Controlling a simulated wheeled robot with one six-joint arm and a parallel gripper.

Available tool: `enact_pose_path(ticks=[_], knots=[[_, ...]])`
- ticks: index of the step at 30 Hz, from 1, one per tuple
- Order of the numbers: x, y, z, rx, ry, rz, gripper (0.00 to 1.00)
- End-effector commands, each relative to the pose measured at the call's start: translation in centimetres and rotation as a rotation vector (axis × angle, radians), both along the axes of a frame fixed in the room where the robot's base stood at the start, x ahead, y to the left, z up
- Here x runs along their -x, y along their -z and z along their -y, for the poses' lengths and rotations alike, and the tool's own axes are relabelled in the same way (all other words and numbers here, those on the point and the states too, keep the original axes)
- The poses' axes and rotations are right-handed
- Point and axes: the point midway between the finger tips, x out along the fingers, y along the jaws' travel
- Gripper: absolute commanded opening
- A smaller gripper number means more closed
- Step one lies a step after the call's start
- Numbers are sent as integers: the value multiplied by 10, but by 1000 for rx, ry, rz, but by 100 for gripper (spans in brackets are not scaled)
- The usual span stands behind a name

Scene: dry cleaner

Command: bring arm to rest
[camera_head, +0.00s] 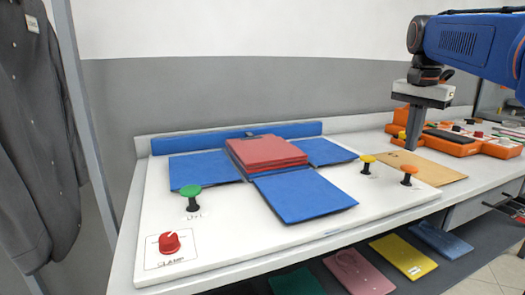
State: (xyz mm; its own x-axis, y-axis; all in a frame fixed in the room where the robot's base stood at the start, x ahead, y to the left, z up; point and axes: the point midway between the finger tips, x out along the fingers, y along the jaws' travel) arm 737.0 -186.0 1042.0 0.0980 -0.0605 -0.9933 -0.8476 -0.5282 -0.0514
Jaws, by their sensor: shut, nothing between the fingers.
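My gripper (414,136) is at the upper right, pointing down above the right part of the table. Its fingers look closed together, with nothing held. My blue arm reaches in from the right edge, with dark joints above the gripper. Below the fingertips lies a flat tan board (425,171); the gap between them is hard to judge. An orange device (466,140) with dark parts stands behind and to the right of the gripper.
A white board (240,232) carries blue panels (303,194), a red folded stack (266,152), a green knob (190,191), a red dial (169,242), a yellow knob (367,159) and an orange knob (409,170). Coloured sheets (403,257) lie below. A dark garment (38,110) hangs left.

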Motion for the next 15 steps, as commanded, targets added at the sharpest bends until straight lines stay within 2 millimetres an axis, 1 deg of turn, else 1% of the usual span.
enact_pose_path(ticks=[1,8,15], knots=[[14,8,-9,5,-47,12,0],[66,53,-43,35,-269,67,0],[122,111,-73,75,-499,126,0]])
